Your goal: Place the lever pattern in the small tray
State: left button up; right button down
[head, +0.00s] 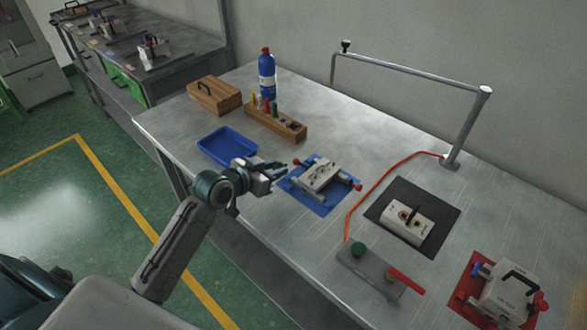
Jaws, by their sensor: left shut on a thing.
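The small blue tray (205,149) lies near the left front edge of the metal table, and its visible floor looks empty. My left gripper (277,170) is just right of the tray, above the table. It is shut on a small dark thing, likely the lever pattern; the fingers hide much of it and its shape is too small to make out. The gripper is apart from the tray, between it and the blue mat (318,207). My right gripper is not in view.
A metal mould with red knobs (320,175) stands on the blue mat. Behind the tray are a wooden tool block (285,127), a wooden box (214,95) and a blue bottle (267,75). An orange cable (362,200), a white device (405,218) and another mould (507,295) are rightward.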

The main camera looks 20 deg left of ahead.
pick_arm(q)
jog(key=shift+s+a+r, duration=0.15)
jog(key=shift+s+a, duration=0.7)
jog(key=shift+s, duration=0.05)
